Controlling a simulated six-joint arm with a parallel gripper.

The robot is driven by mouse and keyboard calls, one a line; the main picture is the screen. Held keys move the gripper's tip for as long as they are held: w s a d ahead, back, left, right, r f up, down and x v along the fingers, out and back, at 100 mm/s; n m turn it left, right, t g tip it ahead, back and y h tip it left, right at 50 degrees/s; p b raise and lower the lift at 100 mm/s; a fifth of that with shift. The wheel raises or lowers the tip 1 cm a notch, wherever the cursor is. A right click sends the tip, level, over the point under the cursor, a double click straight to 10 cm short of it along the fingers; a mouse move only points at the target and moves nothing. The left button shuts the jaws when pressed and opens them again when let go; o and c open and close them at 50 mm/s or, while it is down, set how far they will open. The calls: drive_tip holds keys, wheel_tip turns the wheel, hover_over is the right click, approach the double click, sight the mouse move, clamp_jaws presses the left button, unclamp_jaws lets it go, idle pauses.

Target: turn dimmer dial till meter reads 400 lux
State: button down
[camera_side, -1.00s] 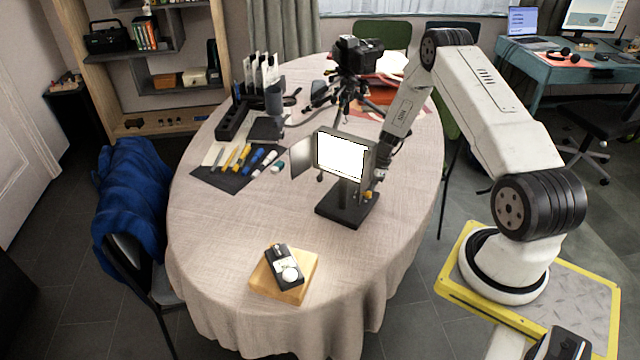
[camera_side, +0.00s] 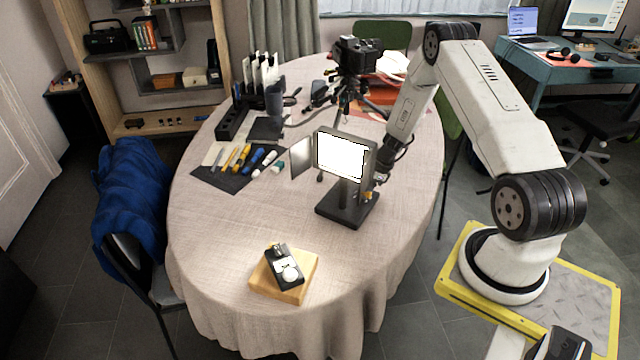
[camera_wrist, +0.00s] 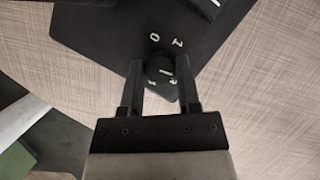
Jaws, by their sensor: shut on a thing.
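The lit lamp panel (camera_side: 341,157) stands on a dark base (camera_side: 347,204) at the table's middle right. The dimmer dial (camera_wrist: 160,68) is a small black knob with a white mark, on a dark plate with white numerals around it, in the wrist view. My gripper (camera_wrist: 160,88) has its two fingers on either side of the dial and is shut on it. In the side view my gripper (camera_side: 378,180) is partly hidden behind the lamp. The light meter (camera_side: 284,267) with a white dome lies on a wooden block at the front; its reading is too small to tell.
A camera on a tripod (camera_side: 356,62) stands behind the lamp. Markers and tools (camera_side: 243,158) lie on a dark mat at the left, near a black organizer (camera_side: 232,122). The tablecloth (camera_side: 228,225) is clear between lamp and mat.

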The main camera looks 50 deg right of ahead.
drive_tip(key=shift+m+t, duration=0.3)
drive_tip(key=shift+m, duration=0.7)
drive_tip(key=shift+h, duration=0.3)
drive_tip(key=shift+c, duration=1.6)
unclamp_jaws()
drive_tip(key=shift+r, duration=0.1)
drive_tip(key=v, duration=0.7)
drive_tip(key=shift+s+r, duration=0.15)
drive_tip(key=shift+r, duration=0.15)
drive_tip(key=shift+d+f, duration=0.1)
drive_tip(key=shift+d, duration=0.05)
